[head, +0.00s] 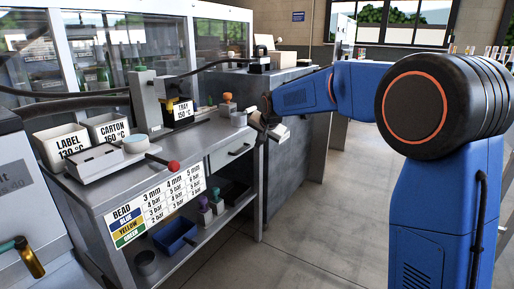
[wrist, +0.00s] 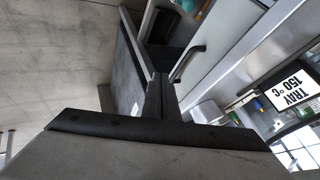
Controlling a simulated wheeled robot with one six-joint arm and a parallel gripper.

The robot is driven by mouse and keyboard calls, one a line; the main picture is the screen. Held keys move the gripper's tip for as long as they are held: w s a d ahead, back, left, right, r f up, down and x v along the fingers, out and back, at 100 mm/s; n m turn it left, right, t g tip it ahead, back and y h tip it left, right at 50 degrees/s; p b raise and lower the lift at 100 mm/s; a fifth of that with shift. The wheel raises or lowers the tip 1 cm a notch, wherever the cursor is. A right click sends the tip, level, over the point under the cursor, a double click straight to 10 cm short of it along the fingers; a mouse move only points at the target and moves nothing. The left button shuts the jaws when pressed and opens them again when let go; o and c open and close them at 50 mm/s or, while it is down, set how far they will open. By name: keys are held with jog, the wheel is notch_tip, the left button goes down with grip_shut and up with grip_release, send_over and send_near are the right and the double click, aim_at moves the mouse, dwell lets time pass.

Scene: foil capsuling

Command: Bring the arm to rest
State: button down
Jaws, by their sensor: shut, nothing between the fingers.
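My blue arm (head: 305,94) reaches left across the head view, its wrist beside the right end of the metal workbench (head: 213,133). My gripper (head: 268,122) is small in that view, by the bench's front right corner. In the wrist view my gripper (wrist: 161,92) is shut, its two dark fingers together with nothing between them. It appears to be in front of the bench, near the drawer (head: 232,152). The drawer handle shows close to the fingers in the wrist view (wrist: 188,63).
On the bench stand the label bin (head: 60,145), the carton bin (head: 108,129), a device with a red-knobbed lever (head: 172,165) and the tray sign (head: 183,110). A lower shelf holds a blue bin (head: 174,236). A grey cabinet (head: 292,160) stands behind. Floor (head: 325,225) in front is clear.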

jog(key=s+d+r+n, duration=0.1)
jog(key=s+d, duration=0.4)
jog(key=s, duration=0.4)
jog(key=s+d+r+n+g+h, duration=0.1)
jog(key=s+d, duration=0.4)
jog(key=s, duration=0.4)
jog(key=s+d+n, duration=0.1)
jog(key=s+d, duration=0.4)
jog(key=s, duration=0.4)
jog(key=s+d+f+n, duration=0.1)
jog(key=s+d+f, duration=0.1)
jog(key=s, duration=0.7)
jog(key=s+d+f+g, duration=0.1)
jog(key=s+d+f, duration=0.1)
jog(key=s+f, duration=0.3)
jog(key=s+d+f+n+h, duration=0.1)
jog(key=s+d+f, duration=0.1)
jog(key=s, duration=1.1)
jog(key=shift+d+f+n+g, duration=0.3)
jog(key=shift+d+f+g, duration=0.1)
jog(key=shift+f, duration=0.25)
jog(key=shift+s, duration=0.1)
